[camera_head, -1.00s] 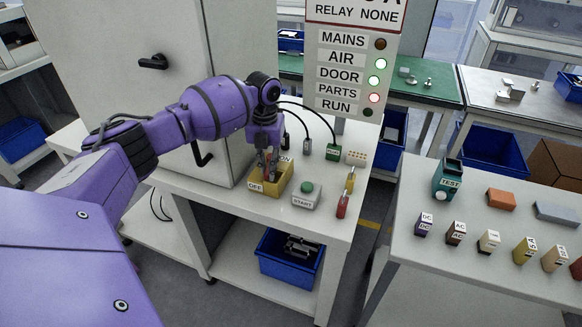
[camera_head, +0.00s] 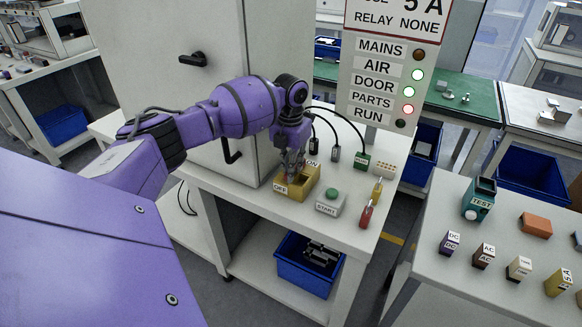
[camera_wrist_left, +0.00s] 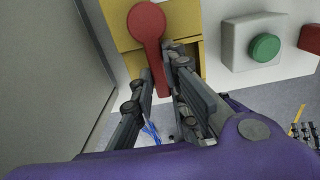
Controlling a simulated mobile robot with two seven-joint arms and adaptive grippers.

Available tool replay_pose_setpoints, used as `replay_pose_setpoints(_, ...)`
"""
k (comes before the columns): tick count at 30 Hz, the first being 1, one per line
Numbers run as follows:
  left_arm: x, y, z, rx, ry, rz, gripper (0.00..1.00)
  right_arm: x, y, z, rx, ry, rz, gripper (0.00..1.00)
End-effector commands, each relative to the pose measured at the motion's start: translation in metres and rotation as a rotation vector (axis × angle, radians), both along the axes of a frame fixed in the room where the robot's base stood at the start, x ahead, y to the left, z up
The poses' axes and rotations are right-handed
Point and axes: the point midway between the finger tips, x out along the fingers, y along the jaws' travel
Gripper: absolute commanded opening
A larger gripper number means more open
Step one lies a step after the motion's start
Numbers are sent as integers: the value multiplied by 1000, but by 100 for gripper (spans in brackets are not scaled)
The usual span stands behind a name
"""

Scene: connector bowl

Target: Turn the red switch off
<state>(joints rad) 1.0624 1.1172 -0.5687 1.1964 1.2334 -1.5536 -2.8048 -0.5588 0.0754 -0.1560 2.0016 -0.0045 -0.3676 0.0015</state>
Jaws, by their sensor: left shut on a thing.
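The red switch (camera_wrist_left: 147,40) is a lever with a round knob in the left wrist view. It sits at a yellow box (camera_head: 303,190) with an OFF label on its near face and an ON label at its far side. My left gripper (camera_head: 291,168) is down at this box. In the left wrist view its two fingers (camera_wrist_left: 160,95) stand on either side of the lever's shaft, shut on it. In the head view the fingers hide most of the lever, so its exact tilt is unclear. My right gripper is not in view.
A grey START box with a green button (camera_head: 331,194) stands close right of the yellow box. A cabinet (camera_head: 175,75) rises behind my left arm. Black cables and plugs (camera_head: 334,154) lie behind. A panel (camera_head: 388,75) shows AIR and DOOR green, PARTS red, MAINS and RUN dark.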

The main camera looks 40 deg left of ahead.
Motion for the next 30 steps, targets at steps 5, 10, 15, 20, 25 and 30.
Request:
replay_pose_setpoints(5, 0, 1, 1, 2, -1, -2, 33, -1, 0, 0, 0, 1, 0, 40)
replay_pose_setpoints(10, 0, 1, 0, 2, -1, -1, 33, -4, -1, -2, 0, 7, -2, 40)
replay_pose_setpoints(15, 0, 0, 3, 1, -1, 0, 33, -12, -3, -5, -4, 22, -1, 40)
replay_pose_setpoints(20, 1, 1, 25, 2, -5, -1, 33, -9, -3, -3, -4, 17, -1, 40)
replay_pose_setpoints(25, 1, 1, 62, 3, -6, -1, 33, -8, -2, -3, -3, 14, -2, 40)
replay_pose_setpoints(30, 1, 1, 95, 2, -5, -1, 33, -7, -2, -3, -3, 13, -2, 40)
